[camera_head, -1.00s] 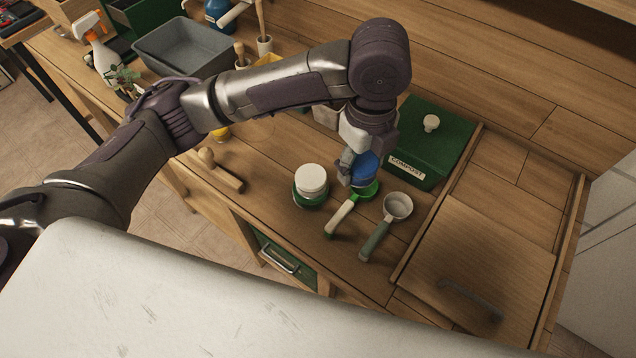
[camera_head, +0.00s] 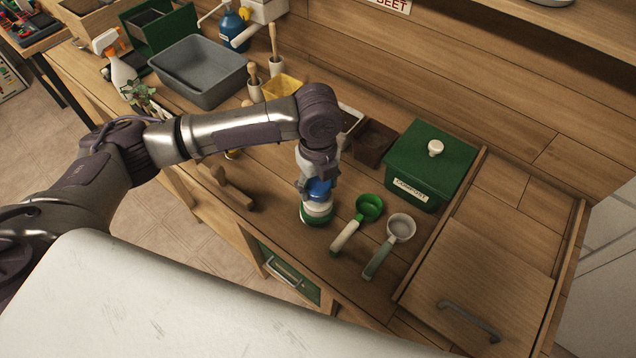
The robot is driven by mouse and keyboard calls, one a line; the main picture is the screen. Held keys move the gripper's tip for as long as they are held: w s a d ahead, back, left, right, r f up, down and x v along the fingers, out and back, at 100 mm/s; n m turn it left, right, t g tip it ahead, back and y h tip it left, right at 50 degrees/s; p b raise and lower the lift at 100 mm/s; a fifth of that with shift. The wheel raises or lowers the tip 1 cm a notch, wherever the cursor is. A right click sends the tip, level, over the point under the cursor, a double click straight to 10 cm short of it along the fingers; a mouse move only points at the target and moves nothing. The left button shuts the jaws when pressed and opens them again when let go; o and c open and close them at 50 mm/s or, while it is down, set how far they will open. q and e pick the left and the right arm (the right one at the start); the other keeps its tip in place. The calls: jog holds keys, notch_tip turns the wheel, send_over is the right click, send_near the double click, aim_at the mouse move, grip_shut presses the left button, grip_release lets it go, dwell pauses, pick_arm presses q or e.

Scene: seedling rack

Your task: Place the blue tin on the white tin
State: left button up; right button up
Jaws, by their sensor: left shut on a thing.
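The blue tin (camera_head: 319,189) is held in my left gripper (camera_head: 317,183), which is shut on it and points down. The blue tin is directly above the white tin (camera_head: 317,209). It looks to be touching or very close to the white tin's top; I cannot tell which. The white tin sits on a green tin or base (camera_head: 316,220) on the wooden bench. The gripper and the blue tin hide most of the white tin's top. My right gripper is not in view.
A green scoop (camera_head: 369,208) and a grey scoop (camera_head: 400,228) lie just right of the stack. A green compost bin (camera_head: 425,170) stands behind them. A wooden tool (camera_head: 233,190) lies to the left. A grey tub (camera_head: 199,73) is at the back left.

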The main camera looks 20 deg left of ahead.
aim_at(318, 182)
pick_arm(q)
jog(key=shift+f, duration=0.65)
jog(key=o, duration=1.2)
jog(key=shift+f, duration=0.1)
notch_tip(318, 182, up, 12)
jog(key=shift+r+b, duration=0.15)
jog(key=shift+b, duration=1)
